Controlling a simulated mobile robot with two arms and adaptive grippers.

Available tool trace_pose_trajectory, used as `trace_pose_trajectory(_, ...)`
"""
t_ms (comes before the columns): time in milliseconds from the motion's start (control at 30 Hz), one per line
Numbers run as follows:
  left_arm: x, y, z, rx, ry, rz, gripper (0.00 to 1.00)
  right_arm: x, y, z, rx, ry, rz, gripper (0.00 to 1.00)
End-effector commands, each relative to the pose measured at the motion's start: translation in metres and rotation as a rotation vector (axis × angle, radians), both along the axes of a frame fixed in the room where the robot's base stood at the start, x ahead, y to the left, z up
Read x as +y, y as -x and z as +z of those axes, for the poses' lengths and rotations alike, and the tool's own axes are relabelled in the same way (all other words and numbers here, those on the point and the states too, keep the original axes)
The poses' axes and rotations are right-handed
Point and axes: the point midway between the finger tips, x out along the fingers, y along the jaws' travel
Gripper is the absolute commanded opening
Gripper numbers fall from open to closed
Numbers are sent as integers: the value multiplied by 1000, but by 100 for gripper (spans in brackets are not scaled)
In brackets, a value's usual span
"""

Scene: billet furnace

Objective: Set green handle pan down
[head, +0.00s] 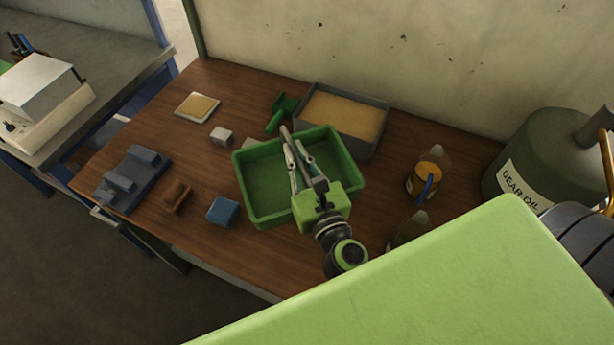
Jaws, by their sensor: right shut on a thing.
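A green-handled piece (280,112), which looks like the pan's handle, shows just past the far rim of a green tray (248,190). The rest of the pan is hard to make out. My right gripper (289,142) reaches across the tray, its fingertips close to the far rim and just below the green piece. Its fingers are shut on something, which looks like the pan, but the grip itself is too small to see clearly. My left gripper is not in view.
A sand-filled grey box (372,140) stands behind the tray. A bottle (428,175) with orange contents is to the right, near a gear oil can (530,165). Left lie a blue block (223,211), a brown block (176,196) and a grey-blue fixture (133,178). Bare wood shows between them.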

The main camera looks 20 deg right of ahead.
Motion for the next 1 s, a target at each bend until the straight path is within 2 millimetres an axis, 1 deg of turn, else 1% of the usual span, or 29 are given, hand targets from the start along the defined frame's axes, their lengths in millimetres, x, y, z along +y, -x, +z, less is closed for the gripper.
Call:
trace_pose_trajectory(33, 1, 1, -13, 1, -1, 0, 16, 0, -1, -12, -4, 1, 0, 0)
trace_pose_trajectory(100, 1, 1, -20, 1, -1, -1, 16, 0, -1, -22, -5, 1, 0, 0)
trace_pose_trajectory(200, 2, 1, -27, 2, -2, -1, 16, 0, -1, -31, -5, 1, 1, 0)
trace_pose_trajectory(367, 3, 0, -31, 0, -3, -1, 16, 0, -1, -37, -5, 0, 1, 0)
trace_pose_trajectory(600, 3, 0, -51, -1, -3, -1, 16, 0, -1, -67, -4, 2, 2, 0)
trace_pose_trajectory(700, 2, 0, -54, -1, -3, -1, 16, 0, -1, -72, -6, 1, 0, 0)
trace_pose_trajectory(1000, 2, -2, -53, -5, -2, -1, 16, 0, -1, -72, -6, 0, -1, 0)
